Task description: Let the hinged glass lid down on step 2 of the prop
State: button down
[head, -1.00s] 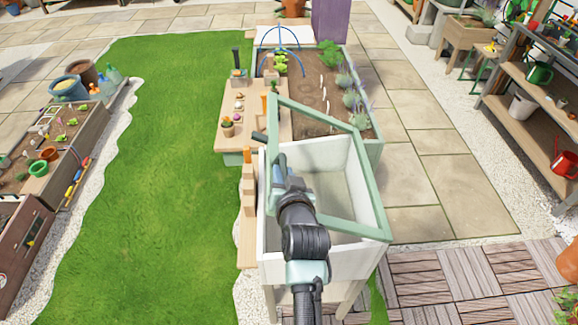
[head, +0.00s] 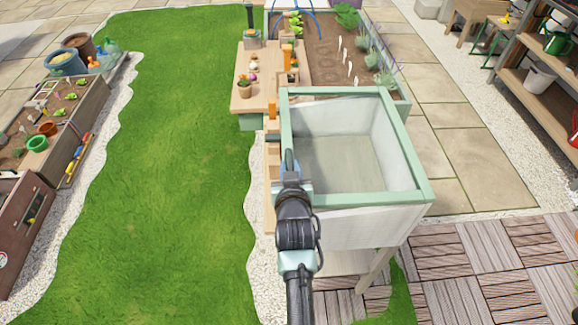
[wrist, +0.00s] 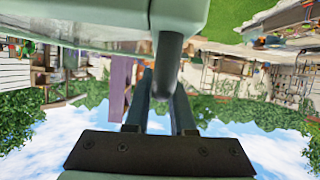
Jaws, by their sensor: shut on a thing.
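The hinged glass lid (head: 409,150), a pale green frame with a clear pane, lies low over the white cold-frame box (head: 365,229). Its left edge runs beside the stepped wooden prop (head: 271,160). My arm hides part of that edge, so I cannot tell whether the lid touches a step or which one. My gripper (head: 290,165) is at the lid's left side. In the wrist view my gripper (wrist: 160,80) is shut on a dark round handle (wrist: 168,52) under the green lid frame (wrist: 180,14).
A wooden potting table (head: 258,88) with small pots stands just behind the box, and a raised planting bed (head: 335,65) lies beyond it. Shelves (head: 545,100) stand at the far right. The lawn (head: 170,170) on the left is clear.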

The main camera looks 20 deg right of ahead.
jog(key=shift+r, duration=0.2)
jog(key=c, duration=0.8)
grip_release()
jog(key=shift+f, duration=0.15)
jog(key=shift+o, duration=0.2)
jog(key=v, duration=1.3)
jog(key=w+a+r+t+p, duration=0.1)
jog(key=w+a+r+t, duration=0.1)
jog(key=r, duration=0.9)
jog(key=w+a+r+n+t+y, duration=0.1)
jog(key=a+r+t, duration=0.15)
jog(key=r, duration=0.75)
jog(key=w+a+r+t+p, duration=0.1)
jog(key=w+a+r+t, duration=0.15)
jog(key=r, duration=0.85)
jog(key=s+a+r+t+y, duration=0.1)
jog(key=s+r, duration=0.3)
jog(key=r, duration=0.4)
jog(key=s+a+r+n+t+y+p, duration=0.1)
jog(key=s+a+r+t, duration=0.2)
jog(key=r, duration=0.6)
jog(key=s+a+r+t+y, duration=0.1)
jog(key=s+a+r+t, duration=0.1)
jog(key=s+r, duration=0.3)
notch_tip(320, 180, up, 4)
jog(key=shift+s+f+n+t, duration=0.25)
jog(key=shift+s+n+t, duration=0.15)
jog(key=shift+t, duration=0.3)
